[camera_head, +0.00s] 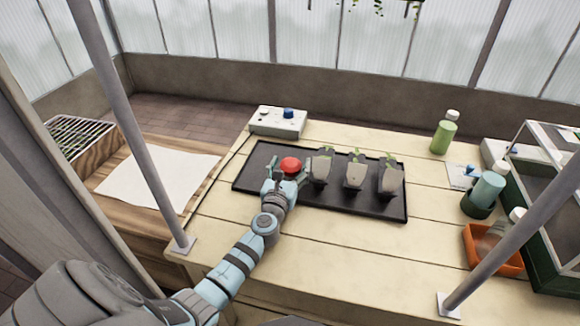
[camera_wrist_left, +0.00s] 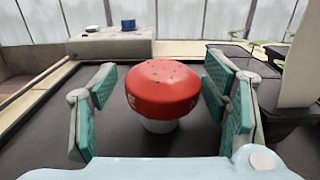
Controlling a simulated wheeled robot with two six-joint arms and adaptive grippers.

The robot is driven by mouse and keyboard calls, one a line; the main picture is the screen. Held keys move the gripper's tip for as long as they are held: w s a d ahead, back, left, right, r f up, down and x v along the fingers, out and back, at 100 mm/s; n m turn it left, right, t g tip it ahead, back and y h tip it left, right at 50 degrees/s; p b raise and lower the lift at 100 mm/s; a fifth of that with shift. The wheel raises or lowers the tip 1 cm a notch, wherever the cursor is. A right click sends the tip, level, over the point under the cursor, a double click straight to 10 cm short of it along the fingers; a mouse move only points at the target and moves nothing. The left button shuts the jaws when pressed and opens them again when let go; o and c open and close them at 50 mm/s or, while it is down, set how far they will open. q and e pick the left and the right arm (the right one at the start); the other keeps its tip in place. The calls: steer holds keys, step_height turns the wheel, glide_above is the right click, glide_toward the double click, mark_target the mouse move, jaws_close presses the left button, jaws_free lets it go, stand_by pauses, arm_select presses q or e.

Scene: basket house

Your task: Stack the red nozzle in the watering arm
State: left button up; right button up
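The red nozzle (camera_head: 290,165) has a round red head with small dark holes on top. In the left wrist view the nozzle (camera_wrist_left: 162,88) stands upright on a short white neck on a black surface. My left gripper (camera_head: 286,179) is at the left part of the black tray (camera_head: 347,201). Its teal-padded fingers are spread, one on each side of the red head, with a small gap at each side. I cannot tell which thing is the watering arm. My right gripper is not in view.
Several potted seedlings (camera_head: 354,173) stand on the tray, right of the nozzle. A grey control box (camera_head: 278,122) with a blue knob is behind. A green bottle (camera_head: 443,136), teal container (camera_head: 487,189) and orange tray (camera_head: 484,240) are at right. The front tabletop (camera_head: 350,250) is clear.

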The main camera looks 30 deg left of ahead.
arm_select(q)
steer(key=shift+r, duration=0.1)
steer(key=shift+s+r, duration=0.1)
steer(key=shift+r, duration=0.05)
steer(key=p+v, duration=0.1)
steer(key=v, duration=1.1)
steer(key=shift+p, duration=0.35)
